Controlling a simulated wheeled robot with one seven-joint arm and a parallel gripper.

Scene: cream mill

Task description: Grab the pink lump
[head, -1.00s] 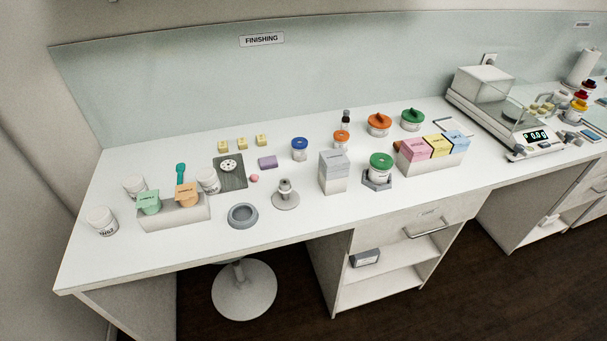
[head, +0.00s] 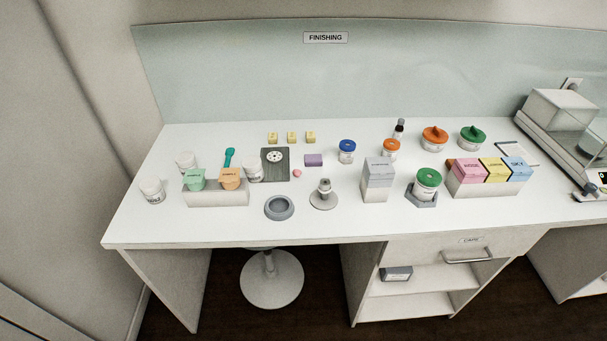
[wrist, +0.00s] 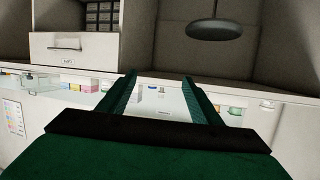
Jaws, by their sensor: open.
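A small pink lump (head: 297,173) lies on the white bench top in the head view. It sits just right of the dark plate with a white disc (head: 275,165) and in front of the purple block (head: 314,160). My gripper (wrist: 160,84) shows in the wrist view only. Its two green fingers are apart with nothing between them. It faces the room at a distance from a bench and drawers, and it is not in the head view. I cannot make out the pink lump in the wrist view.
A grey ring dish (head: 279,207) and a round-based stand (head: 324,195) are in front of the lump. A grey-white box (head: 378,180) stands to the right. A tray with green and orange cups (head: 216,196) is left. A stool (head: 271,280) is under the bench.

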